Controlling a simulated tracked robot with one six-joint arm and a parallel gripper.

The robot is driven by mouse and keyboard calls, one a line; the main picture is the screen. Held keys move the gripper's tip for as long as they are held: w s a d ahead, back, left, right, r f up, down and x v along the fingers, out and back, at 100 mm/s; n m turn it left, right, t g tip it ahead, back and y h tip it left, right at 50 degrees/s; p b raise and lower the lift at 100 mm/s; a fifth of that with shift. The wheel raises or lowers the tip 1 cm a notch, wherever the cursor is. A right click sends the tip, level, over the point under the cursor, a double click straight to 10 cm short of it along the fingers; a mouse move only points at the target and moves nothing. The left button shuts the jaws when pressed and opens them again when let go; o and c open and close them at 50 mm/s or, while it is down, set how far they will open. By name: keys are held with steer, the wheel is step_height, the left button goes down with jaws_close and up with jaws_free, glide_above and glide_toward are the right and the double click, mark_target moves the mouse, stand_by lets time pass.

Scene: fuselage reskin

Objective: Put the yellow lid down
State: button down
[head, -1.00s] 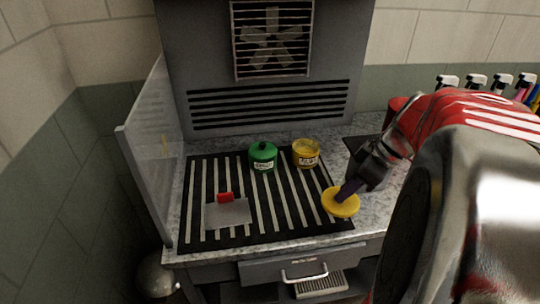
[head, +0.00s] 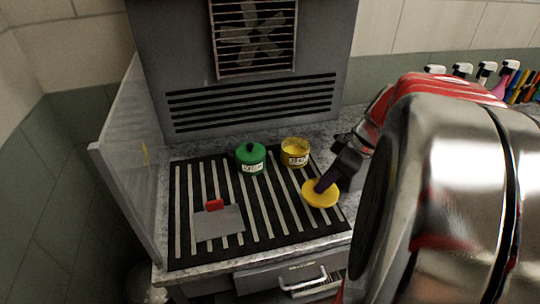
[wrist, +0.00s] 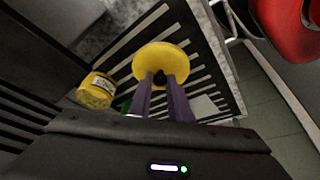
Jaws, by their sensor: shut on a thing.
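The yellow lid (head: 321,194) is a round disc with a dark knob, at the right side of the black-and-white striped grate (head: 265,221). My gripper (head: 326,184) is shut on its knob from above. In the wrist view the lid (wrist: 162,62) sits at the tips of the purple fingers (wrist: 160,80), over the striped grate. I cannot tell whether the lid touches the grate. The open yellow jar (head: 295,155) stands behind and left of the lid, and it also shows in the wrist view (wrist: 96,91).
A green jar with its lid on (head: 250,158) stands left of the yellow jar. A grey plate with a red block (head: 218,221) lies at the grate's front left. The grate's front middle is clear.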

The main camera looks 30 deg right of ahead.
mark_target(325, 192)
steer(key=shift+f, duration=2.3)
steer(key=shift+f, duration=1.85)
steer(key=c, duration=1.6)
jaws_free()
steer(key=shift+c, duration=0.2)
steer(key=v, duration=1.2)
